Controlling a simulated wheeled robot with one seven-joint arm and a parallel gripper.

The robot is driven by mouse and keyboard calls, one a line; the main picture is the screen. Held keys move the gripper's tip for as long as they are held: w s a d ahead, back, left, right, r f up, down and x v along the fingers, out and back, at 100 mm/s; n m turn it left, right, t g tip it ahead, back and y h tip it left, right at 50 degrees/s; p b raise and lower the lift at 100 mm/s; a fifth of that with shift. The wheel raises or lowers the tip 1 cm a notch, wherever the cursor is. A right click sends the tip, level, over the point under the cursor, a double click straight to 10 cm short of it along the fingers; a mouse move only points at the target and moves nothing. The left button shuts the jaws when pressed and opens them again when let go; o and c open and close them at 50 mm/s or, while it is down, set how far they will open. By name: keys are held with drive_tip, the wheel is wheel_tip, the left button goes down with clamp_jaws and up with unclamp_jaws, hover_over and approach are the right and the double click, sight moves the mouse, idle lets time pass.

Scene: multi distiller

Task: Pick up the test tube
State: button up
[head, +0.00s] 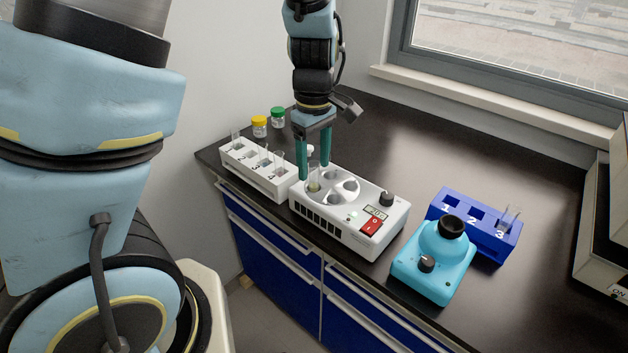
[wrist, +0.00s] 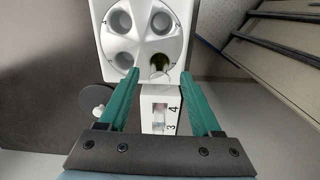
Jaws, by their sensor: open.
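A test tube (head: 314,186) with yellowish content stands in a hole of the white multi-hole device (head: 375,236). The same tube (wrist: 159,64) shows in the wrist view in the lower right hole of the device's round plate (wrist: 140,35); the other holes look empty. My gripper (head: 314,172) is open, its green fingers pointing down over that hole, one on each side of the tube. In the wrist view my gripper (wrist: 159,74) has its fingertips left and right of the tube, with a gap to each. I cannot tell whether the fingertips are level with the tube's top.
A white numbered rack (head: 255,176) with several tubes stands close on the left. Yellow-lidded (head: 259,127) and green-lidded jars (head: 278,117) stand behind it. A light-blue mixer (head: 432,266) and a blue rack (head: 482,238) holding a tube are on the right.

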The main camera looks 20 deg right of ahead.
sight(314, 183)
drive_tip(key=shift+f, duration=1.35)
drive_tip(key=shift+c, duration=0.3)
clamp_jaws()
